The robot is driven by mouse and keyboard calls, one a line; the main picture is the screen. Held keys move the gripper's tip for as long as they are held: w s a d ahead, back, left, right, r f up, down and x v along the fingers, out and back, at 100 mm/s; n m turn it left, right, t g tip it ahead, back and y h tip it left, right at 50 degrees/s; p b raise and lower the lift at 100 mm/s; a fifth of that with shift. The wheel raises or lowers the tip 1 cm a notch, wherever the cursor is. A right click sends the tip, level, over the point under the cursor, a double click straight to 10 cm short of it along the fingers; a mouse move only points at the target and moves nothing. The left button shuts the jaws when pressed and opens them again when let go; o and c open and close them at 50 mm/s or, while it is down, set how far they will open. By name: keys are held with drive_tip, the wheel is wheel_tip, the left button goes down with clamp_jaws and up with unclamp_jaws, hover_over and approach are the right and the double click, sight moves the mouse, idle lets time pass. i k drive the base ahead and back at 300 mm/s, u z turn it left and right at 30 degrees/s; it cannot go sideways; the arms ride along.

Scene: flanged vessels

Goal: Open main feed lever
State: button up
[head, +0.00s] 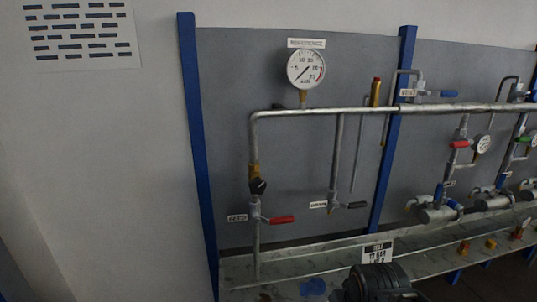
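The feed lever (281,219) has a red handle that points right, across the vertical feed pipe (256,240). Its valve body (255,212) sits on that pipe, beside a small white tag (237,218) that appears to read FEED. A dark, ribbed rounded part at the bottom edge looks like part of my own arm. No gripper fingers show, so my gripper is not in view. Nothing touches the red lever.
A round gauge (306,68) tops the main horizontal pipe (350,111). A black-handled valve (352,206) sits right of the feed lever. Several valves and vessels stand farther right. A sign (378,252) stands on the grey bench (240,268). Blue posts (198,150) frame the panel.

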sight(288, 219)
drive_tip(key=z, duration=0.15)
drive_tip(key=k, duration=0.9)
drive_tip(key=u, duration=0.85)
drive_tip(key=i, duration=1.4)
drive_tip(key=z, duration=0.55)
